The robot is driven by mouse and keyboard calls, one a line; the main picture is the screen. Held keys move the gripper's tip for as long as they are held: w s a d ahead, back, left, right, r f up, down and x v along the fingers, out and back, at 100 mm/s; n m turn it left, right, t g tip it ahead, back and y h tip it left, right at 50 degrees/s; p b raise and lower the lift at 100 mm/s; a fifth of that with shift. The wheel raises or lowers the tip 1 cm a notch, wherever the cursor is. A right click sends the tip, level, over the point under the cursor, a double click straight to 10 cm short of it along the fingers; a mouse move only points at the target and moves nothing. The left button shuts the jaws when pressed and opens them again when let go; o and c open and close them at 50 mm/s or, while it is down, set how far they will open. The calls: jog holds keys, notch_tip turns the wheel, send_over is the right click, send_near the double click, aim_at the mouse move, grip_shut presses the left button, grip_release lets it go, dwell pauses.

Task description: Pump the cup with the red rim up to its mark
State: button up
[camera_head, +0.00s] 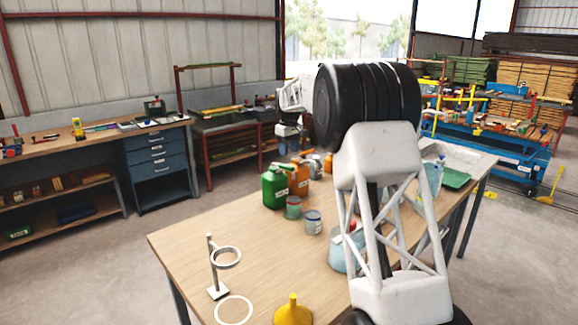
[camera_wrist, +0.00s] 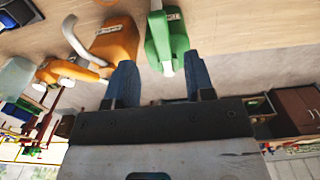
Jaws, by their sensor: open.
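Two small cups stand on the wooden table in the head view. The left cup (camera_head: 293,208) is greenish and its rim looks reddish, though it is small and hard to tell. The right cup (camera_head: 313,223) is grey-blue with a bluish rim. A light-blue vessel (camera_head: 338,257) stands nearer, partly hidden by my arm. A clear bluish bottle (camera_head: 436,178) stands right of my arm. My gripper (camera_head: 290,150) is beyond the cups, above the far side of the table. In the wrist view my gripper (camera_wrist: 160,78) is open, with nothing between its fingers.
A green can (camera_head: 274,187) and orange cans (camera_head: 299,177) stand behind the cups; the wrist view shows the green can (camera_wrist: 160,40) and an orange one (camera_wrist: 115,42) near my fingers. A ring stand (camera_head: 217,291), a white ring (camera_head: 233,297) and a yellow funnel (camera_head: 293,314) are in front.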

aim_at(289, 166)
jog(key=shift+f, duration=3.45)
grip_shut()
